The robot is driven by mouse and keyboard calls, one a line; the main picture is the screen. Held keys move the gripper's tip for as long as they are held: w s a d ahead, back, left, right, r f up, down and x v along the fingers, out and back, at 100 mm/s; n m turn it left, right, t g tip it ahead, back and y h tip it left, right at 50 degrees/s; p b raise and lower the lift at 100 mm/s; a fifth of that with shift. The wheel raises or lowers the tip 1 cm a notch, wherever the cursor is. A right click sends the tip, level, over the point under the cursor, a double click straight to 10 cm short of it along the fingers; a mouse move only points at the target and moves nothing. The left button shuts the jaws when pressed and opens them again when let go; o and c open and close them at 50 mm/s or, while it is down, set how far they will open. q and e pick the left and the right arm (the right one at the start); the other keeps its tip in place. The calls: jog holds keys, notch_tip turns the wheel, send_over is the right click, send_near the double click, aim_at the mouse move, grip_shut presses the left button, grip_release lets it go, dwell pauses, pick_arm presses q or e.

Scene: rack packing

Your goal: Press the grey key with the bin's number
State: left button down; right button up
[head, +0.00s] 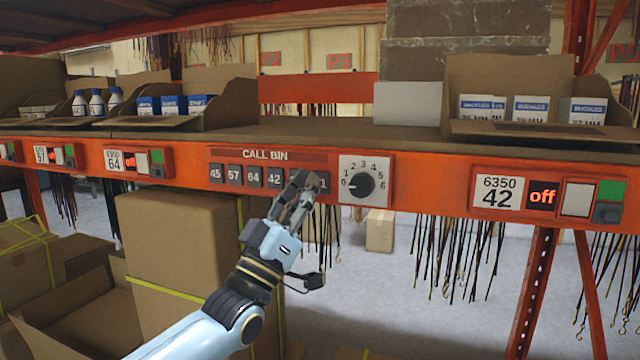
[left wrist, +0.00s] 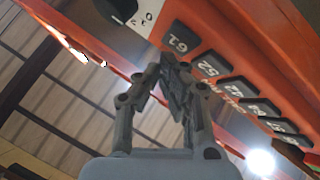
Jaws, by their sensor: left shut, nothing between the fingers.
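The orange beam carries a CALL BIN panel with a row of dark grey keys. In the head view, key 45 (head: 216,174), key 57 (head: 234,175), key 64 (head: 254,176) and key 42 (head: 275,177) are readable. My left gripper (head: 299,184) is shut and empty in front of the row's right end. It hides one key and part of the last key (head: 324,182). In the left wrist view the fingertips (left wrist: 172,64) lie near key 61 (left wrist: 181,38) and key 52 (left wrist: 211,65); I cannot tell whether they touch one. My right gripper is out of view.
A bin tag reading 6350 42 (head: 497,194) shows "off" beside a green and a grey button. Tags 57 (head: 41,155) and 64 (head: 114,160) are at left. Cardboard boxes (head: 178,260) stand below.

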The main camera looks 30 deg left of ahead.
pick_arm(q)
jog(key=shift+w, duration=0.15)
jog(key=shift+w+a, duration=0.1)
jog(key=shift+w, duration=0.15)
jog(key=shift+w+a+b, duration=0.1)
jog(key=shift+w+b, duration=0.3)
jog(key=shift+b, duration=0.1)
dwell(0.4)
jog(key=shift+s, duration=0.15)
dwell(0.3)
jog(key=shift+s+d+p, duration=0.25)
jog(key=shift+s+p, duration=0.2)
jog(key=shift+s, duration=0.25)
jog(key=s+p, duration=0.1)
jog(key=s, duration=0.1)
jog(key=s+d+p, duration=0.1)
jog(key=s, duration=0.1)
jog(key=shift+s, duration=0.4)
